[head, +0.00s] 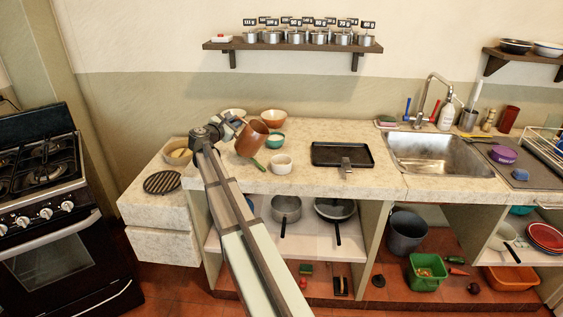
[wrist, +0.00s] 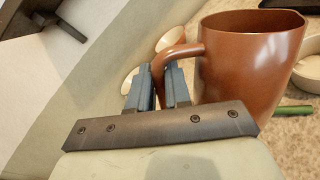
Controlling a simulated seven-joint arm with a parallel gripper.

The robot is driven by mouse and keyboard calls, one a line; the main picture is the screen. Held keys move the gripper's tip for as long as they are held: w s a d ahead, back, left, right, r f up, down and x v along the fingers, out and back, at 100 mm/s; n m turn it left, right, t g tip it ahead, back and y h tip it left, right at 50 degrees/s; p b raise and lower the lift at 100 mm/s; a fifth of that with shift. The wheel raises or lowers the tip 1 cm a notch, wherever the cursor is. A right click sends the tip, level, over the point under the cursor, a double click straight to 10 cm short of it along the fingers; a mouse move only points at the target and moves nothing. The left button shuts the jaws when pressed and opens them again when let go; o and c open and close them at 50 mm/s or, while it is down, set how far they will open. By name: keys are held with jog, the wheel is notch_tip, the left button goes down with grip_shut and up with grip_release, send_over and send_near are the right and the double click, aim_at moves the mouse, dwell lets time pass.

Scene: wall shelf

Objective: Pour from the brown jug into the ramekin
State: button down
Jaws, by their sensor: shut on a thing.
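The brown jug (head: 251,139) is in my gripper (head: 235,121), above the counter's left part, and looks tilted in the head view. In the wrist view my gripper (wrist: 160,82) is shut on the handle of the jug (wrist: 248,65). The jug's inside is mostly hidden. The white ramekin (head: 281,164) stands upright on the counter, right of and a little nearer than the jug, apart from it. A pale round vessel (wrist: 311,74) at the right edge of the wrist view is probably the ramekin. No stream shows.
A green-handled utensil (head: 258,164) lies beside the ramekin. A black griddle pan (head: 342,154) lies to the right. A wall shelf (head: 292,46) with several labelled pots hangs above.

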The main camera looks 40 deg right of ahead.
aim_at(242, 119)
jog(key=shift+s+d+r+m, duration=0.55)
jog(key=shift+s+m, duration=0.15)
jog(key=shift+s, duration=0.1)
jog(key=shift+s+d+r+m+y, duration=0.3)
jog(key=shift+s+m, duration=0.25)
jog(key=shift+m, duration=0.35)
jog(key=shift+s+d+r+m+t, duration=0.1)
jog(key=shift+s+d+m+t, duration=0.2)
jog(key=shift+m, duration=0.2)
jog(key=shift+s+d+f+m+y+p, duration=0.3)
jog(key=shift+s+m+p, duration=0.25)
jog(key=shift+m+p, duration=0.25)
dwell(1.0)
jog(key=shift+s+d+m+t+y+p, duration=0.3)
jog(key=shift+s+d+m, duration=0.15)
jog(key=shift+s+m, duration=0.2)
dwell(1.3)
jog(key=shift+s+d+r+m+p, duration=0.15)
jog(key=shift+s+d+m, duration=0.1)
jog(key=shift+s, duration=0.15)
jog(key=shift+s+d+r+m+p, duration=0.1)
jog(key=shift+s+d+p, duration=0.05)
jog(key=shift+s+d, duration=0.15)
dwell(1.3)
